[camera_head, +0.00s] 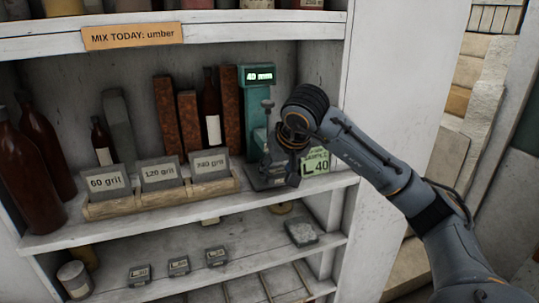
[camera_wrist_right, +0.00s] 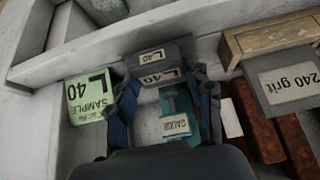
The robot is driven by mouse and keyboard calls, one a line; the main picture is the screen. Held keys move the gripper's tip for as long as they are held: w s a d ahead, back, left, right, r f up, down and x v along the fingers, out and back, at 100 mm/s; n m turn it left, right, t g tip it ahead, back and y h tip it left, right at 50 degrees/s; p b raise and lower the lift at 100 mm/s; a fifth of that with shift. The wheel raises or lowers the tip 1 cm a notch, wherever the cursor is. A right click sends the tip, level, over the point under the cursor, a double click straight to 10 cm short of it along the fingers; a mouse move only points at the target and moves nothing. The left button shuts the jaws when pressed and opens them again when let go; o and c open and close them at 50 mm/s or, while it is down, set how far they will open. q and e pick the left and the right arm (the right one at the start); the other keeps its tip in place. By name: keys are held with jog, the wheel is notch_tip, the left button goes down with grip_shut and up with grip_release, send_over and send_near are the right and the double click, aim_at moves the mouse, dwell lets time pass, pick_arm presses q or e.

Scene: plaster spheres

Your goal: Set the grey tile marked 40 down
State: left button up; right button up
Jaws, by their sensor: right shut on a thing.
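The grey tile (camera_wrist_right: 158,52) shows between the fingertips of my right gripper (camera_wrist_right: 166,84) in the wrist view. Two pale L 40 labels are on it. My right gripper (camera_head: 284,168) is shut on the tile, low over the right part of the middle shelf. In the head view the tile is a dark shape (camera_head: 264,181) partly hidden by the gripper. I cannot tell whether it touches the shelf. The teal gauge (camera_head: 257,108) stands behind, its display lit with 40; it also shows in the wrist view (camera_wrist_right: 174,104). My left gripper is not in view.
A green L 40 sample card (camera_head: 316,162) stands just right of the gripper, close to the side wall. A wooden rack (camera_head: 160,199) with grit cards is to the left. Bottles and rust-brown blocks stand behind. Small tiles (camera_head: 178,266) lie on the lower shelf (camera_head: 240,255).

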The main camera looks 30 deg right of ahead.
jog(key=shift+w+d+r, duration=0.1)
jog(key=shift+w+d, duration=0.05)
jog(key=shift+w, duration=0.6)
jog(key=w+p, duration=0.1)
jog(key=w, duration=0.1)
jog(key=w+p, duration=0.1)
jog(key=shift+w+d+r+p, duration=0.15)
jog(key=shift+w+d+p, duration=0.15)
jog(key=shift+w+d, duration=0.1)
jog(key=shift+f, duration=0.65)
jog(key=shift+f+p, duration=0.25)
jog(key=shift+p, duration=0.05)
jog(key=shift+d+f, duration=0.1)
jog(key=shift+s, duration=0.1)
